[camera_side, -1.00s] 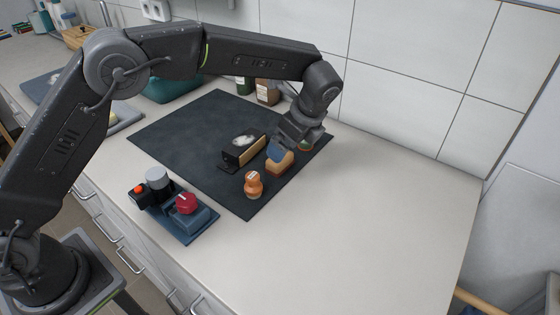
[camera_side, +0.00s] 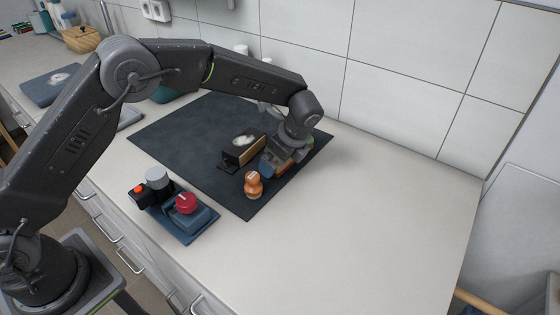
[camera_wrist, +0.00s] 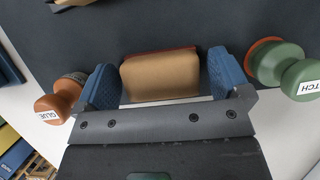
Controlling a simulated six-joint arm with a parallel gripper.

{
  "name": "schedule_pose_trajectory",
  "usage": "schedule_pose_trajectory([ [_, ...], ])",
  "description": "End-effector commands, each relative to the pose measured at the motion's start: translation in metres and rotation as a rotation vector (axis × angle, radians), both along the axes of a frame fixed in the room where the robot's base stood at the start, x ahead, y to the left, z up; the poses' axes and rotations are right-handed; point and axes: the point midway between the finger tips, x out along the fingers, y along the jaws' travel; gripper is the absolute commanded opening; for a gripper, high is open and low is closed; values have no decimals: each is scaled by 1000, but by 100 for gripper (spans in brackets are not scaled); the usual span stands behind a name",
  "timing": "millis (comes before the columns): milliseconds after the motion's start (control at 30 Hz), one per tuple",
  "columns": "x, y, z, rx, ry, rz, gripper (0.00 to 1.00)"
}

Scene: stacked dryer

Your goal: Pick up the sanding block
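The sanding block, a tan block with a reddish-brown edge, lies on the dark mat and shows in the wrist view (camera_wrist: 160,76). In the side view, a small part of the sanding block (camera_side: 281,171) shows below my gripper, which hides the rest. My gripper (camera_side: 277,163) is low over the mat. In the wrist view, its two blue fingers (camera_wrist: 163,82) stand on either side of the block. A thin gap shows by the right finger; contact at the left finger is hard to tell. The fingers look open around the block.
An orange knobbed piece marked GLUE (camera_wrist: 60,98) stands left of my gripper and a green one (camera_wrist: 290,70) stands right, both close. A black holder with a wooden face (camera_side: 246,151) stands nearby. A blue control tray (camera_side: 197,219) sits in front; the right counter is clear.

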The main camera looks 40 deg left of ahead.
Motion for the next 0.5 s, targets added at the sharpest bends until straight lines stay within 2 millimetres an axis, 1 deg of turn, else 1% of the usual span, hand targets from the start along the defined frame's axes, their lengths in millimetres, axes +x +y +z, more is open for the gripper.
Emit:
schedule_pose_trajectory([
  [33,0,0,0,0,0,0,90],
  [67,0,0,0,0,0,0,88],
  [433,0,0,0,0,0,0,52],
  [500,0,0,1,0,-1,0,52],
])
